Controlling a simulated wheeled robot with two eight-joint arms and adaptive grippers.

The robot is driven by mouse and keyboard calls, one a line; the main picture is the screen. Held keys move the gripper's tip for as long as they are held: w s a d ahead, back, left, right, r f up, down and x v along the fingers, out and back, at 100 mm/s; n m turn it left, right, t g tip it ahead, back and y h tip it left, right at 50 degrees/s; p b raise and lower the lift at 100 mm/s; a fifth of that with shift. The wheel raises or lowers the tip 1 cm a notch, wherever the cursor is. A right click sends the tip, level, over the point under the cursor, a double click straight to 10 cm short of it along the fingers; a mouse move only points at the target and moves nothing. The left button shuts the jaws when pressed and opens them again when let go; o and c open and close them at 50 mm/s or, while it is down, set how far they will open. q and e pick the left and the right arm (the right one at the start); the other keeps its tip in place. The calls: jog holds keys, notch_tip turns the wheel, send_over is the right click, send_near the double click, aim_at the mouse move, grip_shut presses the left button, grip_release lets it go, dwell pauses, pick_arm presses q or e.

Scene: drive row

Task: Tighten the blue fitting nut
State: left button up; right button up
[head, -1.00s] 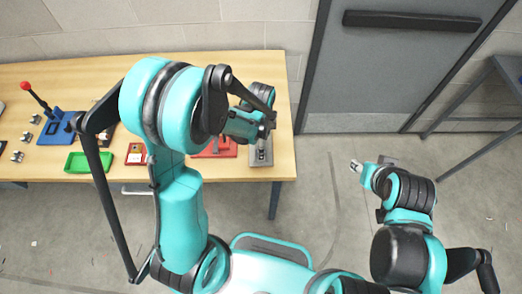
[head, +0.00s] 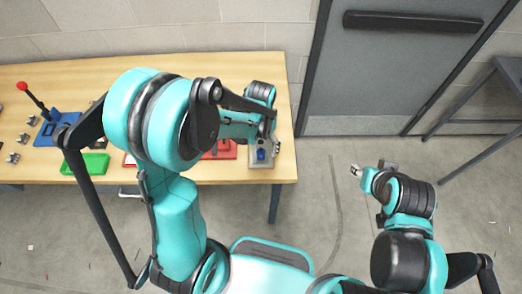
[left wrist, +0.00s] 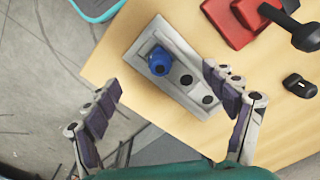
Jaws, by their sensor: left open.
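The blue fitting nut (left wrist: 159,62) sits on a grey fixture plate (left wrist: 186,57) near the table's corner in the left wrist view. In the head view the nut (head: 262,154) shows just below my left gripper (head: 268,139). My left gripper (left wrist: 162,82) is open and empty, its two fingers spread to either side of the plate's near part. The nut lies beyond the fingertips in that view, and I see no contact. My right gripper (head: 362,170) hangs over the floor, away from the table. Its fingers are too small to tell their opening.
A red fixture (left wrist: 232,22) with a black-handled lever stands beside the plate. A small black part (left wrist: 299,85) lies on the table (left wrist: 258,110). In the head view, a green tray (head: 86,165) and blue lever press (head: 58,130) stand further left.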

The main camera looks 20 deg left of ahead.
aim_at(261, 150)
pick_arm(q)
jog(key=shift+f, duration=0.1)
jog(key=shift+f+b, duration=1.7)
jog(key=shift+c, duration=0.2)
jog(key=c, duration=1.6)
jog(key=shift+c, duration=0.2)
